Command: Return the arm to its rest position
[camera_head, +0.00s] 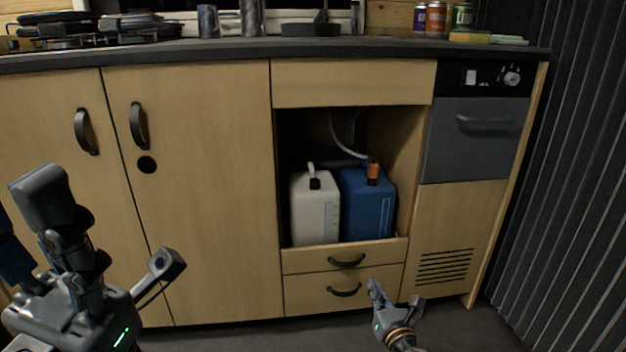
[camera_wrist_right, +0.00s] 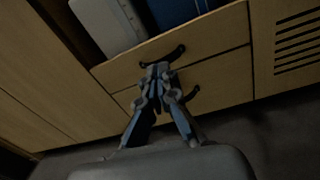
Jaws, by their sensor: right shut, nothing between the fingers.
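My right gripper (camera_head: 374,288) is low in front of the drawers in the head view. Its fingers are together and hold nothing. In the right wrist view its closed fingertips (camera_wrist_right: 158,72) overlap the drawer fronts near the handles; whether they touch cannot be told. My left gripper (camera_head: 103,230) is close to the camera at the lower left of the head view. Its two fingers are spread wide with nothing between them. The lower part of both arms is cut off by the picture edge.
An open cabinet bay holds a white canister (camera_head: 314,212) and a blue canister (camera_head: 366,208). Below are two drawers with dark handles (camera_head: 346,261). Tall cupboard doors (camera_head: 205,200) stand left, a dark appliance (camera_head: 470,145) right. The countertop (camera_head: 220,50) runs above. Grey floor (camera_head: 450,325) shows right.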

